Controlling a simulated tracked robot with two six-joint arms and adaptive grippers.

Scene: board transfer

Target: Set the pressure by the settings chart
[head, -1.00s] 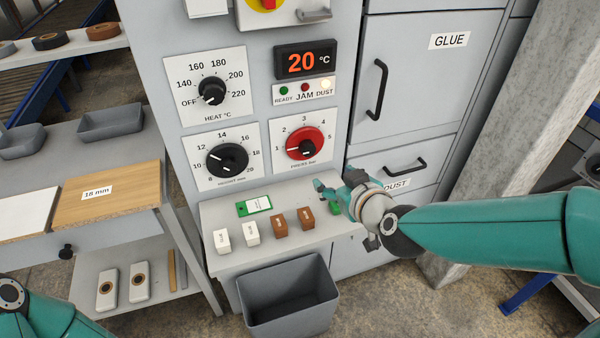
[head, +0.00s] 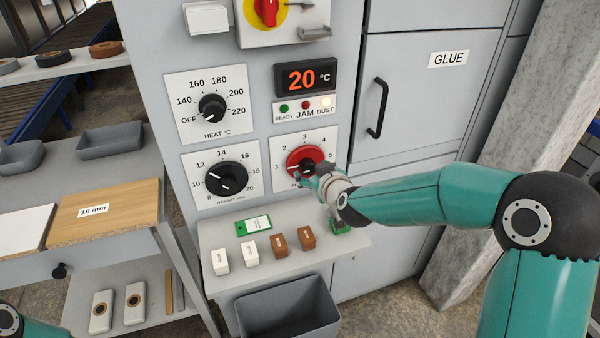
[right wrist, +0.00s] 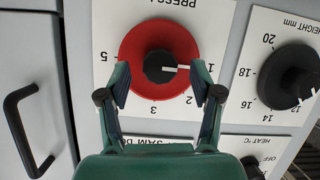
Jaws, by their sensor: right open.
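The pressure dial is a red disc (head: 304,155) with a black centre knob on a white plate. In the right wrist view, upside down, the black knob (right wrist: 168,67) has a white mark pointing at about 1. My right gripper (head: 309,178) is open in front of the dial's lower part and hides some of it. In the right wrist view its fingers (right wrist: 160,90) stand either side of the red disc's lower half; contact cannot be told. A green card with a white label (head: 257,225) lies on the ledge, its print too small to read. My left gripper is out of view.
The height dial (head: 227,180) and heat dial (head: 212,107) sit to the left. A display (head: 305,77) reads 20 °C. White blocks (head: 220,262) and brown blocks (head: 280,245) stand on the ledge (head: 225,239), above a grey bin (head: 290,308).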

